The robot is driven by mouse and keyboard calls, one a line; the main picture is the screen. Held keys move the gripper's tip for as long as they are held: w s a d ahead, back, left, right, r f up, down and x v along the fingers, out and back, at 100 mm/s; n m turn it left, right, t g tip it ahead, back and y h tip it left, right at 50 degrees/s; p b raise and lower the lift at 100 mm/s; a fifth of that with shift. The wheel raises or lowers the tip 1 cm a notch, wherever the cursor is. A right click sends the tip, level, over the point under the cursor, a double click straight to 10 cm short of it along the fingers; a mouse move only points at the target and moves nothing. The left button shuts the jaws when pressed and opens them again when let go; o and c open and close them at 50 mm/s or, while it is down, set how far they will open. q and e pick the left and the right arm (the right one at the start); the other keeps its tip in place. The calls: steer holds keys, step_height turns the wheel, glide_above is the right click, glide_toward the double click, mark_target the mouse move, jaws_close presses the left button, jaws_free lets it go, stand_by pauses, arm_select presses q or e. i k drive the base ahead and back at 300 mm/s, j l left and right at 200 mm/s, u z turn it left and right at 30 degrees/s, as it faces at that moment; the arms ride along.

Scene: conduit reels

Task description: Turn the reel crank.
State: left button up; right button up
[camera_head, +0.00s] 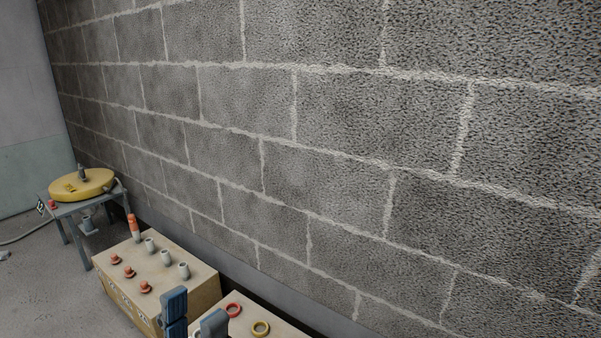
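The yellow reel (82,187) lies flat on a small grey stand (66,208) at the far left, beside the wall. A short grey upright piece (82,172) stands on its top and looks like the crank handle. My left gripper (194,318) shows at the bottom edge as two blue-grey fingers with a gap between them. It is open, and I see nothing held in it. It is well apart from the reel, to the right of it and nearer to me. My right gripper is not in view.
A tan box (163,283) with grey cylinders, red knobs and an orange-handled tool (134,228) stands between my gripper and the reel. Red (233,310) and yellow (261,328) rings lie on another surface nearby. A block wall (330,150) closes the right side. Floor shows at left.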

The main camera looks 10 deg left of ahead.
mark_target(81, 174)
steer(key=i+j, duration=0.2)
steer(key=j, duration=0.45)
steer(key=i+j, duration=0.25)
steer(key=j, duration=0.35)
steer(key=i+j, duration=0.2)
steer(key=j, duration=0.45)
steer(key=i+j, duration=0.2)
steer(key=j, duration=0.45)
steer(key=i+j, duration=0.25)
steer(key=j, duration=0.4)
steer(key=i+j, duration=0.2)
steer(key=j, duration=0.4)
steer(key=i+j, duration=0.25)
steer(key=j, duration=0.4)
steer(key=i+j, duration=0.2)
steer(key=j, duration=0.45)
